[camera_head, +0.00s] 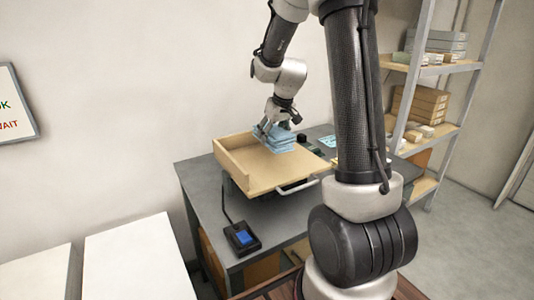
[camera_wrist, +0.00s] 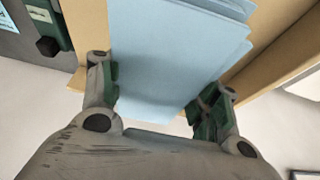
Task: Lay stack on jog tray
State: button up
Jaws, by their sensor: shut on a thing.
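A stack of light blue sheets (camera_wrist: 170,60) is between the fingers of my gripper (camera_wrist: 160,100) in the wrist view. My gripper is shut on the stack. In the head view the blue stack (camera_head: 280,140) is at the back right part of the wooden jog tray (camera_head: 250,174), and my gripper (camera_head: 270,128) is above it. The tray is a shallow box with raised walls at the left and back. I cannot tell whether the stack touches the tray floor. Part of the stack is hidden by my gripper.
The tray stands on a grey table (camera_head: 200,180). A metal handle (camera_head: 297,187) is at the tray's front right. A shelf rack (camera_head: 430,100) with boxes stands at the right.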

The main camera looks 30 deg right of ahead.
aim_at(271, 158)
notch_tip(271, 158, down, 7)
jog(key=shift+d+r, duration=0.15)
dwell(0.4)
jog(key=o, duration=1.3)
jog(key=v, duration=1.2)
jog(key=shift+s, duration=0.1)
jog(key=s+a+r, duration=0.2)
jog(key=s, duration=0.6)
jog(key=s+a+r, duration=0.3)
jog(key=s, duration=0.6)
jog(key=s+a+r, duration=0.2)
jog(key=s+r, duration=0.1)
jog(key=s, duration=0.6)
jog(key=shift+s+a+r, duration=0.15)
jog(key=shift+a, duration=0.1)
